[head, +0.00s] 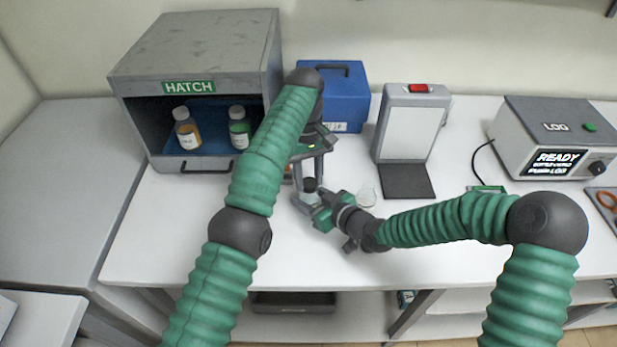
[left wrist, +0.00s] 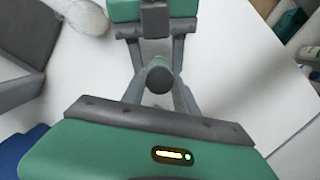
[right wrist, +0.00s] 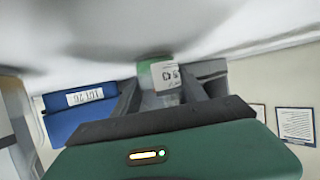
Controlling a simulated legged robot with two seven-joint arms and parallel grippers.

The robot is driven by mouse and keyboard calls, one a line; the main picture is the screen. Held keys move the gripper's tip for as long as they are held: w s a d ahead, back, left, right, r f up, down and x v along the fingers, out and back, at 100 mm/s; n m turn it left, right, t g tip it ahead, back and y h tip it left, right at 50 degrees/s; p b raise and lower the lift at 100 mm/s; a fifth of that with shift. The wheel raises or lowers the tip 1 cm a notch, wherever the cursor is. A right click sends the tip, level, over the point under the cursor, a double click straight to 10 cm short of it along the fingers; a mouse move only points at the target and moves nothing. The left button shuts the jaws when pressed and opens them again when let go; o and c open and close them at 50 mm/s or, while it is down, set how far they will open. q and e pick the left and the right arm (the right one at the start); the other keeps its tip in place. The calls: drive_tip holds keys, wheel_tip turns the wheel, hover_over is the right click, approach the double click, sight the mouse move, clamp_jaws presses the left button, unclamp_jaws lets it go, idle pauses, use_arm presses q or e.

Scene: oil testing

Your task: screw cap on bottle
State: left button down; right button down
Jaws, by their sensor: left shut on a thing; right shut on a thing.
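A small bottle (right wrist: 160,76) with a white label and green showing beside it is between the fingers of my right gripper (head: 310,201), low over the white table. In the head view the bottle is mostly hidden by the gripper. My left gripper (head: 309,180) points down from above and is shut on a dark round cap (head: 309,185). The cap also shows between its fingertips in the left wrist view (left wrist: 159,78). The cap is directly above the bottle. I cannot tell whether it is touching or seated on the neck.
A grey hatch box (head: 135,130) holds two capped bottles, one orange (head: 187,133) and one green (head: 239,130). A blue case (head: 340,95), a white panel stand (head: 410,125), a clear glass dish (head: 367,197) and a LOG machine (head: 545,140) stand around.

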use_arm(q)
drive_tip(key=shift+w+a+m, duration=0.1)
drive_tip(key=shift+w+m, duration=0.05)
drive_tip(key=shift+m, duration=0.25)
drive_tip(key=c, duration=0.9)
unclamp_jaws()
drive_tip(key=shift+c, duration=0.2)
drive_tip(key=shift+r, duration=0.1)
drive_tip(key=shift+c, duration=0.4)
drive_tip(key=r+n, duration=0.1)
drive_tip(key=r, duration=0.1)
drive_tip(key=r+n+t, duration=0.1)
drive_tip(key=r+n, duration=0.1)
drive_tip(key=r, duration=0.1)
drive_tip(key=r+n, duration=0.2)
drive_tip(key=shift+s+r, duration=0.25)
drive_tip(key=shift+s, duration=0.1)
drive_tip(key=shift+w+f, duration=0.1)
drive_tip(key=shift+f, duration=0.55)
wheel_tip(320, 180, down, 7)
drive_tip(key=shift+r, duration=0.1)
